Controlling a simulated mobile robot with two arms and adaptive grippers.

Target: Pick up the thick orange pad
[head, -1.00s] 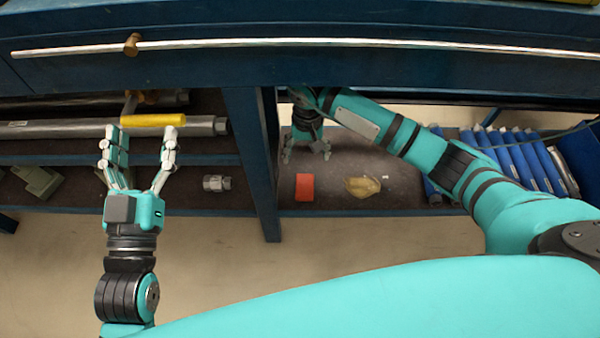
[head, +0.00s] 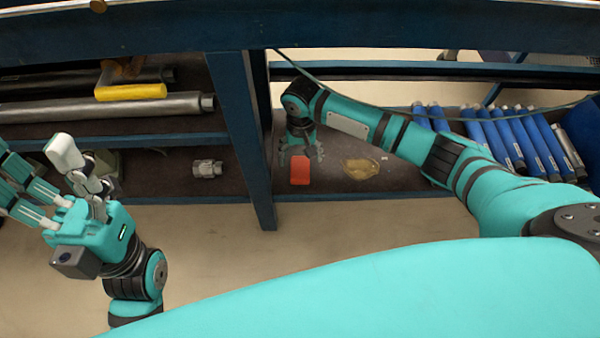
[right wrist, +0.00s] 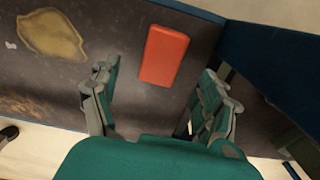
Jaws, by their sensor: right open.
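The thick orange pad (head: 300,170) lies flat on the lower dark shelf, near the divider post, and also shows in the right wrist view (right wrist: 163,57). My right gripper (head: 301,154) is open just behind it in the head view. In the right wrist view its two sets of fingers (right wrist: 158,90) are spread wide, with the pad ahead of the gap between them, and nothing is held. My left gripper (head: 45,165) is at the left of the head view, turned sideways with fingers spread and nothing visible in it.
A crumpled tan item (head: 360,168) lies right of the pad. A blue divider post (head: 250,140) stands close on the pad's left. A metal fitting (head: 207,168), grey pipes and a yellow block (head: 130,91) are on the left shelves. Several blue cylinders (head: 500,140) lie right.

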